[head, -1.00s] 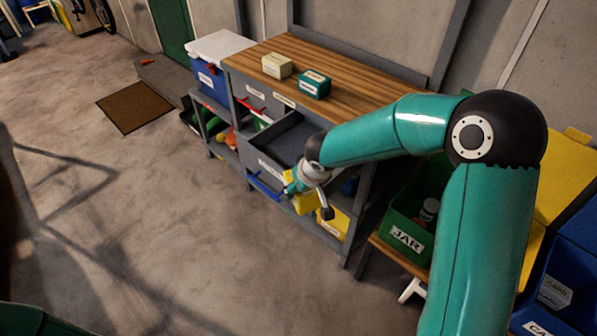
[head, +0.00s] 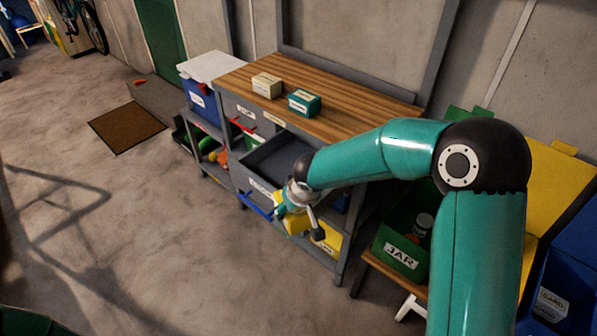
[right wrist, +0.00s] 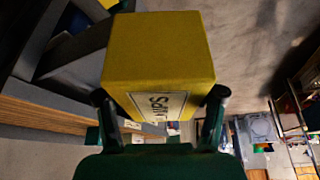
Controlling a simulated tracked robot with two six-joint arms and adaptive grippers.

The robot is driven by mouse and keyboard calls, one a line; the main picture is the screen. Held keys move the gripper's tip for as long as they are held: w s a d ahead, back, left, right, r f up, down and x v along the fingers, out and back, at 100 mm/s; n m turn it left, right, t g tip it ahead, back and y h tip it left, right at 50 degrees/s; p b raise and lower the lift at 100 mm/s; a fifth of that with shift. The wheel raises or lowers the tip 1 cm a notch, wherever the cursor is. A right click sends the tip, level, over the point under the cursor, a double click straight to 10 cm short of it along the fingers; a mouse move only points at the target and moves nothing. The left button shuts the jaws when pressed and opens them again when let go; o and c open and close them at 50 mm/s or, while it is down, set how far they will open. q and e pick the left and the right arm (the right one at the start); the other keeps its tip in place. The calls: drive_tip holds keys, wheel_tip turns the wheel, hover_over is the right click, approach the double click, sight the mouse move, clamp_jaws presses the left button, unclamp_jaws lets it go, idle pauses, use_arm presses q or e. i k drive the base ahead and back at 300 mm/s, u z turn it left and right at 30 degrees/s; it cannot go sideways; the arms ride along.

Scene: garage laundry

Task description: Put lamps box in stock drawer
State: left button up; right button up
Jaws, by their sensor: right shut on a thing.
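The lamps box is a yellow block (head: 293,225) with a white label. In the right wrist view the yellow box (right wrist: 157,55) sits between the fingers, with its lettering upside down. My right gripper (head: 302,212) is shut on it. A grey drawer (head: 282,155) of the workbench stands open and looks empty where visible; it has a blue handle (head: 258,207). The drawer's label is too small to read. The held box is near the drawer's front right corner, outside it. The arm covers the drawer's right part. My left gripper is not in view.
On the wooden bench top (head: 340,115) stand a cream box (head: 267,86) and a teal box (head: 304,103). A red-handled drawer (head: 243,112) is left of the open one. A green JAR bin (head: 402,255) stands at right. The floor in front is clear.

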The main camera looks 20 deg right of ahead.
sight(275, 170)
drive_tip(key=z, duration=0.05)
drive_tip(key=i, duration=1.25)
drive_tip(key=u, duration=0.1)
